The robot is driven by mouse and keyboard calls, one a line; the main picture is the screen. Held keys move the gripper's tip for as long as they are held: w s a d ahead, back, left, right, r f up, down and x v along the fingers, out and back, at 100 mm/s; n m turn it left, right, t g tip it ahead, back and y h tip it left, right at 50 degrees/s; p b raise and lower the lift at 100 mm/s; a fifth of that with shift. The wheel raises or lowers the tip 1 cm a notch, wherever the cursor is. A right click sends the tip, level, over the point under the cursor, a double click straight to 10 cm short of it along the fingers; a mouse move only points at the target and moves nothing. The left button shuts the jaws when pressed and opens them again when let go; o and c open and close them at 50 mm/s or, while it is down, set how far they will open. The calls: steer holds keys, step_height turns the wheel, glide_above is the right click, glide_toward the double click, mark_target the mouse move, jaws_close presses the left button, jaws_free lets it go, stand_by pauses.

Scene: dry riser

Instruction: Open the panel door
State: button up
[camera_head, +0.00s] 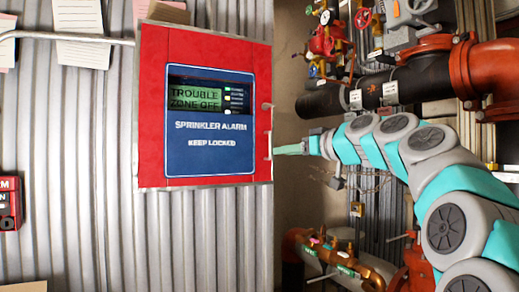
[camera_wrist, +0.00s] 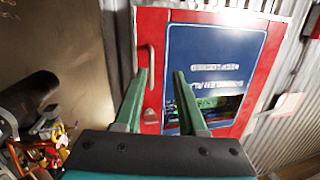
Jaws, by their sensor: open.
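The red sprinkler alarm panel (camera_head: 155,120) hangs on a corrugated metal wall in the head view; its door looks shut. The door has a blue face with a small display. A slim upright handle (camera_head: 268,146) sticks out at its right edge, with a small lock-like piece above it. My gripper (camera_head: 279,150) reaches in from the right, close to the handle. In the wrist view the panel (camera_wrist: 262,95) appears turned over, and the handle (camera_wrist: 151,62) shows beside the left fingertip. My gripper (camera_wrist: 160,74) is open; I cannot tell whether a finger touches the handle.
Black pipe (camera_head: 335,97) with red couplings and valves fills the right side. Brass and red fittings (camera_head: 345,258) lie low on the right. Paper notes (camera_head: 82,35) and a red alarm box (camera_head: 9,203) are on the left wall. The wall below the panel is bare.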

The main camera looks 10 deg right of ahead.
steer(key=w+a+r+t+p, duration=0.1)
steer(key=w+a+r, duration=0.1)
steer(key=w, duration=0.5)
steer(key=shift+a+r, duration=0.2)
steer(key=shift+r, duration=0.2)
steer(key=shift+s, duration=0.1)
jaws_close()
stand_by(1.3)
